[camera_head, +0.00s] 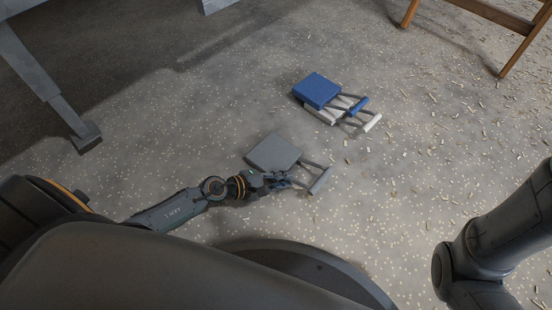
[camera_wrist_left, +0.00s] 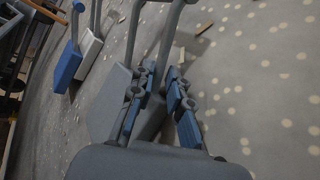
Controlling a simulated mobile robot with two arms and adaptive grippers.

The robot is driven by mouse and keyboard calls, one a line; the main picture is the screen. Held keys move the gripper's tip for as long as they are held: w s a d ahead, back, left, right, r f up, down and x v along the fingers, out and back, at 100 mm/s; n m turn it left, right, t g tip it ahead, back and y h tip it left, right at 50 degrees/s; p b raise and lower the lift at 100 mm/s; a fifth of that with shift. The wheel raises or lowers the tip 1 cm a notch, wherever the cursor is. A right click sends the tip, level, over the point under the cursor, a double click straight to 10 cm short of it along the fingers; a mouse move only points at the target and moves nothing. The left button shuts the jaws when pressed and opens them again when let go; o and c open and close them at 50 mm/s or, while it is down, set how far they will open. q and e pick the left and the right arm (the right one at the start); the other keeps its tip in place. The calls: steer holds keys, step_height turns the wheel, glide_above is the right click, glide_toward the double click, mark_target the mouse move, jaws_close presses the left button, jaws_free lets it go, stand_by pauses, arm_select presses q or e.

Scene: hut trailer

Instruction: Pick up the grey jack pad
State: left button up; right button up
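The grey jack pad (camera_head: 274,152) is a flat square plate with two thin rods leading to a grey bar handle (camera_head: 320,181). It appears to lie on the floor in the head view. My left gripper (camera_head: 284,181) is at the pad's near side, by the rods. In the left wrist view the pad (camera_wrist_left: 108,104) stands left of my left gripper (camera_wrist_left: 162,78), and a grey rod runs up between its blue-padded fingers. Whether the fingers press on the rod cannot be told. My right gripper is out of view.
A blue pad (camera_head: 317,90) lies on a white pad (camera_head: 321,117) beyond the grey one, handles pointing right. A grey metal leg with a foot (camera_head: 87,137) stands at left. Wooden legs (camera_head: 520,48) are at upper right.

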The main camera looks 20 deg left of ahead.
arm_select(q)
steer(key=shift+w+d+f, duration=0.1)
steer(key=shift+w+d, duration=0.05)
steer(key=shift+w, duration=0.05)
jaws_close()
stand_by(0.3)
